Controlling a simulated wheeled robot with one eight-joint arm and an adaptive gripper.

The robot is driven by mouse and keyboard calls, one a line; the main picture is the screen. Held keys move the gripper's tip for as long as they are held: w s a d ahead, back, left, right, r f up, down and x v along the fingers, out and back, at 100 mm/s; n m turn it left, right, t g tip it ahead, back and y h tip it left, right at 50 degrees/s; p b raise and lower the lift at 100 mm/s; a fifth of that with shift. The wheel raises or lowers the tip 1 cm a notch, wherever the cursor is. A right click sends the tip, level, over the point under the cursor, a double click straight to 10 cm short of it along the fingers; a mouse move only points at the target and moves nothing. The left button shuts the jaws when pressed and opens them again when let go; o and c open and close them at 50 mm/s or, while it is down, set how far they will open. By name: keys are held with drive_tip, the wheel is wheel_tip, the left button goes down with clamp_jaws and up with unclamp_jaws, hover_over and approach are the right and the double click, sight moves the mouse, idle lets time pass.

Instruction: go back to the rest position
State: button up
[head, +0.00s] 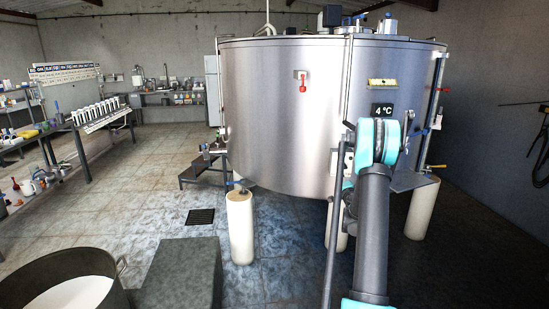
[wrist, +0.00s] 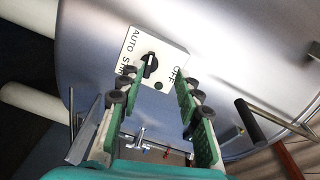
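My gripper (wrist: 157,84) is open in the wrist view, with its two green fingers apart and nothing between them. Just past the fingertips is a white switch plate (wrist: 171,57) on the steel tank wall (wrist: 225,45). It carries a black knob (wrist: 149,65), lettering that includes AUTO and OFF, and a small dark green round spot. The knob appears clear of both fingers. In the head view my dark arm with turquoise joints stands in front of the right side of the tank (head: 280,110). My gripper is hidden behind the arm there.
The tank stands on white pillars (head: 240,225), with steps (head: 203,170) at its left. A large pot of white liquid (head: 75,285) and a grey block (head: 180,273) are near front left. Benches (head: 85,150) line the left. The floor between is clear. A black-grip handle (wrist: 250,120) is right of my fingers.

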drive_tip(key=s+a+r+n+g+y, duration=0.1)
drive_tip(key=s+a+r+n+y, duration=0.15)
drive_tip(key=a, duration=0.45)
drive_tip(key=s+a+r+n+g+y, duration=0.1)
drive_tip(key=s+a+r+n+y, duration=0.2)
drive_tip(key=a, duration=0.4)
drive_tip(key=s+a+n+g, duration=0.5)
drive_tip(key=s+a, duration=0.4)
drive_tip(key=s, duration=0.5)
drive_tip(key=s+f+n+g+h, duration=0.1)
drive_tip(key=s+f+n+g, duration=0.1)
drive_tip(key=s, duration=0.9)
drive_tip(key=s+f+n+g+h, duration=0.1)
drive_tip(key=s+f, duration=0.4)
drive_tip(key=s, duration=0.6)
drive_tip(key=s+f+n+g+h, duration=0.1)
drive_tip(key=s+f+n+g, duration=0.2)
drive_tip(key=s, duration=0.8)
drive_tip(key=shift+s+f+g+h, duration=0.15)
drive_tip(key=shift+f+g+h, duration=0.15)
drive_tip(key=shift+f+h, duration=0.05)
drive_tip(key=shift+d, duration=0.15)
